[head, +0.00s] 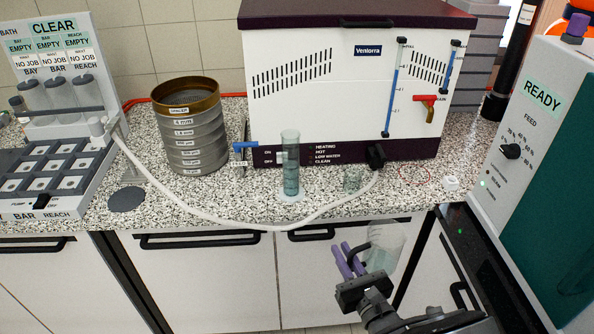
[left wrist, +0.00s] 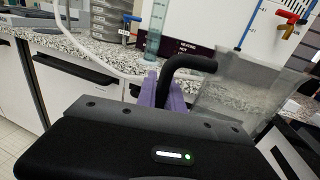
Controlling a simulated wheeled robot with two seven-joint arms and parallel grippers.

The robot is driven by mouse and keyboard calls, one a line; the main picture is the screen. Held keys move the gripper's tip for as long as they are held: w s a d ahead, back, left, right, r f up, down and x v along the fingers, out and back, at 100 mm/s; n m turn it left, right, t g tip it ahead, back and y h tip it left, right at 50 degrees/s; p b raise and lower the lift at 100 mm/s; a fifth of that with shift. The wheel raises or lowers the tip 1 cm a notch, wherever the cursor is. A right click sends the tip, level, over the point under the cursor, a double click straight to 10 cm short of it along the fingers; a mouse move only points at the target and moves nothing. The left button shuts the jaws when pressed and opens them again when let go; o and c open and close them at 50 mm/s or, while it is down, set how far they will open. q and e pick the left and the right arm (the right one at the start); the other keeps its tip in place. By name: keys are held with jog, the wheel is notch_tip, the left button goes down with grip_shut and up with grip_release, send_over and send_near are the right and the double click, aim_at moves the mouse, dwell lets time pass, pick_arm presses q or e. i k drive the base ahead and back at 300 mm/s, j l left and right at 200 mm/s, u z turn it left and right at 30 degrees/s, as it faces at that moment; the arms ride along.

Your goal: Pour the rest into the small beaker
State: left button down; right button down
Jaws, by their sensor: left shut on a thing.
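A clear jug (head: 388,240) with a black handle hangs in front of the counter's front edge, tilted a little. It also fills the right of the left wrist view (left wrist: 245,95). A faint tint shows in its lower part; how much liquid it holds I cannot tell. My left gripper (head: 347,260), with purple fingers, is shut on the jug's black handle. The small beaker (head: 352,179) stands on the counter behind the jug, below the white bath's front. A tall measuring cylinder (head: 290,165) with greenish liquid stands to its left. My right gripper is not in view.
A pale hose (head: 225,222) droops across the counter's front edge, from the left rack to the bath (head: 340,90). A sieve stack (head: 191,130) stands at the back left. A grey machine marked READY (head: 530,140) stands at the right. A white cube (head: 451,183) lies near it.

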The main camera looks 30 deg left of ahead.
aim_at(351, 179)
jog(key=k, duration=1.25)
jog(key=z, duration=1.8)
jog(key=k+j, duration=0.1)
jog(key=j, duration=0.4)
jog(key=k+j, duration=0.1)
jog(key=j, duration=0.35)
jog(key=k+j, duration=0.1)
jog(key=j, duration=0.4)
jog(key=k+j, duration=0.1)
jog(key=j, duration=0.9)
jog(key=k+j, duration=0.15)
jog(key=j, duration=0.3)
